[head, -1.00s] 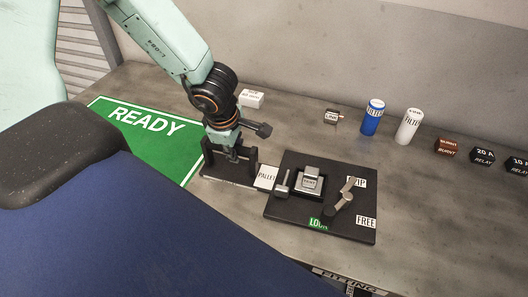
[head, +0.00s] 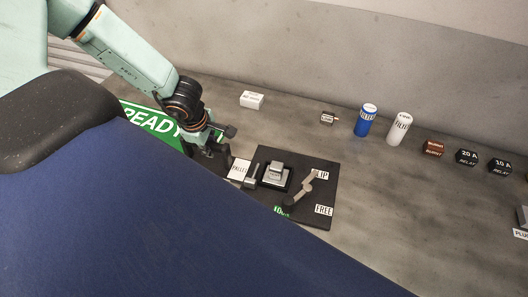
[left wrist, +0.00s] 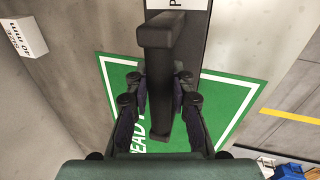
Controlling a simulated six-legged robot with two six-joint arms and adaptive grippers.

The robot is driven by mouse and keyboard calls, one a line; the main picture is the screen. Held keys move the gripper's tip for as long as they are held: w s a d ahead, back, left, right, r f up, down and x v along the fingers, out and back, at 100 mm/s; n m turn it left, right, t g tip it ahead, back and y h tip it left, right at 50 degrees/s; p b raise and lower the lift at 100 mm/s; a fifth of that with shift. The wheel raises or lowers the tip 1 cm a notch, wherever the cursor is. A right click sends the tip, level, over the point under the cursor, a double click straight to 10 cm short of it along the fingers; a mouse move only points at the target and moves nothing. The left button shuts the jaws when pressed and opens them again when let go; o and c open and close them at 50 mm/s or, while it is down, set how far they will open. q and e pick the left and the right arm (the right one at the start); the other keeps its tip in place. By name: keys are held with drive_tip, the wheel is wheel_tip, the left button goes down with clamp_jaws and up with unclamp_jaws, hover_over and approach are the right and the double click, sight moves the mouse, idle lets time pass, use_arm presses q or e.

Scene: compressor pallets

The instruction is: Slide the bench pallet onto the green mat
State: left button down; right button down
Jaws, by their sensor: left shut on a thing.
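The bench pallet is a dark board (head: 272,208) lying flat on the bench in the head view, with a grey block, a lever clip and CLIP and FREE labels. A white PALLET label (head: 238,170) sits at its left end, beside an upright black handle. My left gripper (head: 216,145) is shut on this handle; the left wrist view shows the dark handle bar (left wrist: 165,50) between the fingers (left wrist: 160,95). The green READY mat (head: 140,117) lies left of the pallet, partly hidden by my arm and body. In the left wrist view the handle end overlaps the mat (left wrist: 225,95).
A white box (head: 252,100), a LINK block (head: 328,118), a blue filter (head: 367,121), a white filter (head: 398,129), a brown relay (head: 433,148) and black relays (head: 467,157) stand along the back.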

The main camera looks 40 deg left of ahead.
use_arm(q)
drive_tip(key=shift+s+a+p, duration=0.25)
drive_tip(key=shift+a+p, duration=0.4)
drive_tip(key=shift+a, duration=0.2)
drive_tip(key=shift+s+a+p, duration=0.25)
drive_tip(key=shift+a+p, duration=0.4)
drive_tip(key=shift+a, duration=0.25)
drive_tip(key=shift+s+a+p, duration=0.25)
drive_tip(key=shift+a+p, duration=0.4)
drive_tip(key=shift+a, duration=0.2)
drive_tip(key=shift+s+a+p, duration=0.2)
drive_tip(key=shift+a+p, duration=0.25)
drive_tip(key=shift+a, duration=0.2)
drive_tip(key=shift+s+a+p, duration=0.15)
drive_tip(key=shift+a+p, duration=0.3)
drive_tip(key=shift+a, duration=0.15)
drive_tip(key=shift+a+f, duration=0.1)
drive_tip(key=shift+a, duration=0.2)
drive_tip(key=c, duration=1.6)
unclamp_jaws()
drive_tip(key=shift+d, duration=0.1)
drive_tip(key=o, duration=0.5)
drive_tip(key=shift+d, duration=0.1)
